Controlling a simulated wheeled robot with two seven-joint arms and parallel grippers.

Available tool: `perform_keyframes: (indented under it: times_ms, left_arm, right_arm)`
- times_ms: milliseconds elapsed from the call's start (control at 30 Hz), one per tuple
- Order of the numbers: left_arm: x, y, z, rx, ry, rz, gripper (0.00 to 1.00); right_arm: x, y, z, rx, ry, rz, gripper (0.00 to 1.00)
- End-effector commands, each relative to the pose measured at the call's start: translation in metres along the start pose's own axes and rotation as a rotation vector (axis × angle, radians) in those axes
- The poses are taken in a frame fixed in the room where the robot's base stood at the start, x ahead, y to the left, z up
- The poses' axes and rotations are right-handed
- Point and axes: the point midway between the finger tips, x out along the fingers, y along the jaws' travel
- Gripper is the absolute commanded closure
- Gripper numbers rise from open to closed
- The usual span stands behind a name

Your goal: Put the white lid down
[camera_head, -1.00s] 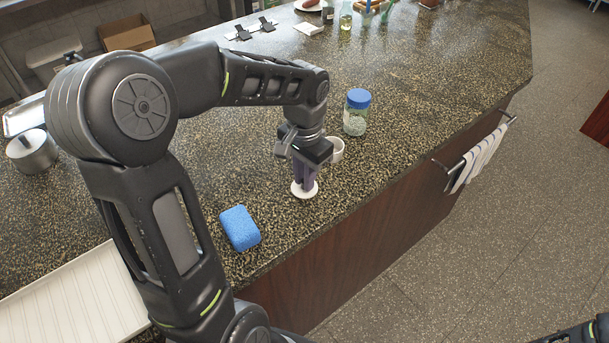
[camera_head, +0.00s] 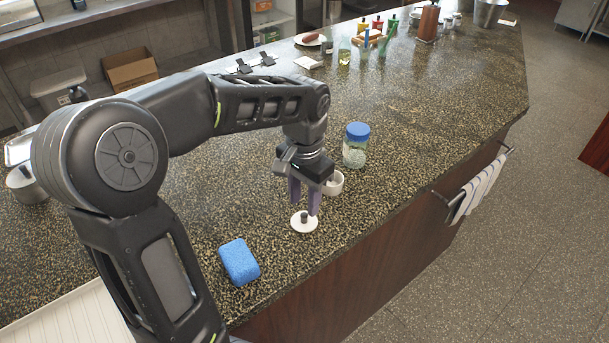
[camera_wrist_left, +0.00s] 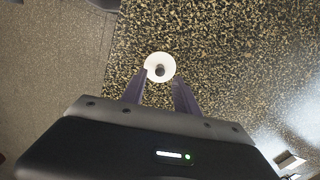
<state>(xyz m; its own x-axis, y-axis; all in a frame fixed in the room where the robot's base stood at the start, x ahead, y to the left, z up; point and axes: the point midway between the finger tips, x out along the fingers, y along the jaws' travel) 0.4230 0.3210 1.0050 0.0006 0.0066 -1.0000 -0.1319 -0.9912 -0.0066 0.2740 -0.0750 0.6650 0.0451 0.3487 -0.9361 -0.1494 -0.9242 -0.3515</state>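The white lid (camera_head: 304,224) lies flat on the speckled counter, its dark knob pointing up; it also shows in the left wrist view (camera_wrist_left: 160,67). My left gripper (camera_head: 304,206) is open just above the lid, with its two purple-grey fingers apart. In the left wrist view the fingers (camera_wrist_left: 160,92) are spread, and the lid shows beyond their tips with nothing held between them. A white cup (camera_head: 334,183) stands close behind the gripper, partly hidden by it. My right gripper is not in view.
A blue sponge (camera_head: 239,262) lies front left of the lid. A jar with a blue cap (camera_head: 356,146) stands behind the cup. The counter's front edge is near the lid on the right. A striped towel (camera_head: 480,190) hangs from a rail.

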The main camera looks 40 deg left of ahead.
Motion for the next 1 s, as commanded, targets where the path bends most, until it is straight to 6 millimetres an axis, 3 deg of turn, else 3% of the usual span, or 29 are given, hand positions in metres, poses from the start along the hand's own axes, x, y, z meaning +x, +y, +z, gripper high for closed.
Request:
perform_keyframes:
  times_ms: [200,400,1000]
  left_arm:
    - [-0.047,0.0,-0.001,0.002,0.005,-0.002,0.63]
    - [-0.075,0.0,-0.001,0.002,0.002,0.0,0.63]
    - [-0.081,0.0,0.0,0.001,0.0,0.0,0.63]
  right_arm:
    - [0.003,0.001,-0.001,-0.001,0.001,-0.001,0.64]
    - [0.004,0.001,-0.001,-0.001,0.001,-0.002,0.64]
    - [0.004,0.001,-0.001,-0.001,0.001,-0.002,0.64]
